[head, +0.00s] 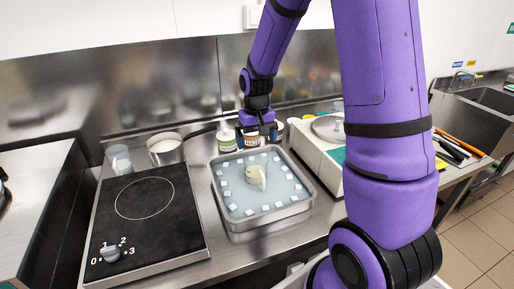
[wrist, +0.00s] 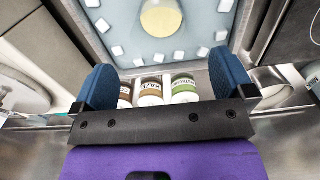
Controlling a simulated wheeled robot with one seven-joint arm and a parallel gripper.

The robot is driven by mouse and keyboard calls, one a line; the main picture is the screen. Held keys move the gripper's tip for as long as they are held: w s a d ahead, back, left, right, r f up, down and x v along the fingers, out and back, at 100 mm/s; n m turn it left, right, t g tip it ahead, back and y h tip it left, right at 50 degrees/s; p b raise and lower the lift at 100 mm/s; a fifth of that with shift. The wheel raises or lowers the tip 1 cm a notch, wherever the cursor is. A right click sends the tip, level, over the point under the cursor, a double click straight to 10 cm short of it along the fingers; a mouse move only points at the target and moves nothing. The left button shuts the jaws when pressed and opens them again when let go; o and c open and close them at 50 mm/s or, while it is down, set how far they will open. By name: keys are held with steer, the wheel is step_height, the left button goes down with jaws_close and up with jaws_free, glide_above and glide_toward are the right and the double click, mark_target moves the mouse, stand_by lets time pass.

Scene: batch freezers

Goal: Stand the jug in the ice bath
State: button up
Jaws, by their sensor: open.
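The ice bath (head: 224,205) is a square steel pan of pale blue water with white ice cubes. A cream jug (head: 256,177) is in its middle, apart from the walls, and looks upright. In the wrist view the jug (wrist: 161,18) shows as a round, pale yellow shape near the top edge, partly cut off, in the bath (wrist: 192,48). My gripper (head: 256,133) is behind the bath, over the row of jars. In the wrist view my gripper (wrist: 163,72) has its blue fingers wide apart with nothing held between them.
Several labelled jars (wrist: 150,92) stand behind the bath, below my gripper. A black hob (head: 143,225) is left of the bath, with a saucepan (head: 165,150) and a clear beaker (head: 119,160) behind it. A white machine (head: 316,155) stands close on the right.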

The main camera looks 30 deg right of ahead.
steer(key=s+a+r+n+t, duration=0.1)
steer(key=s+a+r+t, duration=0.15)
steer(key=s+r, duration=0.65)
steer(key=s+a+r+t, duration=0.1)
steer(key=s+a+r, duration=0.2)
steer(key=s+r, duration=0.55)
steer(key=s+a+r+n+t, duration=0.1)
steer(key=s+r, duration=0.4)
steer(key=s, duration=0.2)
steer(key=shift+s+a+r+t, duration=0.2)
steer(key=shift+r+t, duration=0.15)
